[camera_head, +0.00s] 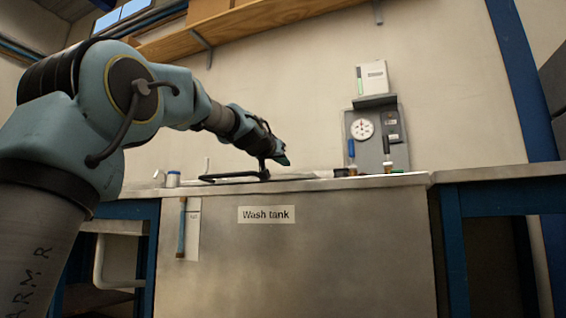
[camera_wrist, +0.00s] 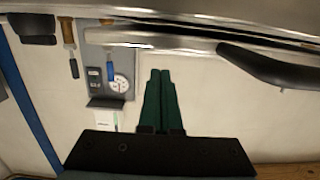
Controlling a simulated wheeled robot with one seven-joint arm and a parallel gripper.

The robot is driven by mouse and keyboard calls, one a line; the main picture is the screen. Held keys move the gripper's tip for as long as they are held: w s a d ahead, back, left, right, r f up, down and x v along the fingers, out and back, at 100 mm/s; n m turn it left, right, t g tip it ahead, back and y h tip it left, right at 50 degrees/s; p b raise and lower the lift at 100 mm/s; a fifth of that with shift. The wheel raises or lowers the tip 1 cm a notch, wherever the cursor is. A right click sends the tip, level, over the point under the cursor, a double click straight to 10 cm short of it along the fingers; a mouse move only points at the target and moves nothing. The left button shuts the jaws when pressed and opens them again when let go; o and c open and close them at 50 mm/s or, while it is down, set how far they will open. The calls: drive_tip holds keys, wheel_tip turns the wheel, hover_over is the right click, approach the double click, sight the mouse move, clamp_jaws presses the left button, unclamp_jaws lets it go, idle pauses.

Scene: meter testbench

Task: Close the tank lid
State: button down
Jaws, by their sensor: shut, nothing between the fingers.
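The wash tank (camera_head: 300,255) is a large metal box with a "Wash tank" label on its front. Its lid (camera_head: 310,183) shows as a thin pale metal strip at the tank top, seen almost edge-on, so I cannot tell how far it stands open. A black bar handle (camera_head: 232,178) lies along the top left; in the wrist view the dark handle (camera_wrist: 265,66) shows at upper right. My gripper (camera_head: 283,161) is just above the handle's right end, pointing down and right. In the wrist view my gripper (camera_wrist: 162,72) has its dark green fingers together and empty, apart from the handle.
A wooden shelf (camera_head: 250,27) runs above. Blue-framed benches (camera_head: 500,190) flank the tank.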

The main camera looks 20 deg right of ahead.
drive_tip(key=shift+r, duration=0.1)
drive_tip(key=s+a+f+b, duration=0.3)
drive_tip(key=s+a, duration=0.2)
drive_tip(key=a, duration=0.1)
drive_tip(key=w+a+f+n+g+y+p, duration=0.1)
drive_tip(key=a+f+n+g+y+p, duration=0.1)
drive_tip(key=a+f+y+p, duration=0.5)
drive_tip(key=w+a+f+n+g+p, duration=0.15)
drive_tip(key=a+f+p, duration=0.25)
drive_tip(key=a+f, duration=0.7)
drive_tip(key=s+a+f+n+g+y+p, duration=0.25)
drive_tip(key=s+a+f+p, duration=0.25)
drive_tip(key=s+a+f, duration=0.5)
drive_tip(key=s+a+f+n+g+y+p, duration=0.2)
drive_tip(key=s+a+f+g+y+p, duration=0.15)
drive_tip(key=s+a+f+p, duration=0.55)
wheel_tip(320, 180, up, 39)
drive_tip(key=s+d+p, duration=0.1)
drive_tip(key=p, duration=3.2)
drive_tip(key=shift+s+d+h, duration=0.2)
drive_tip(key=shift+d+h, duration=0.1)
drive_tip(key=shift+h, duration=0.1)
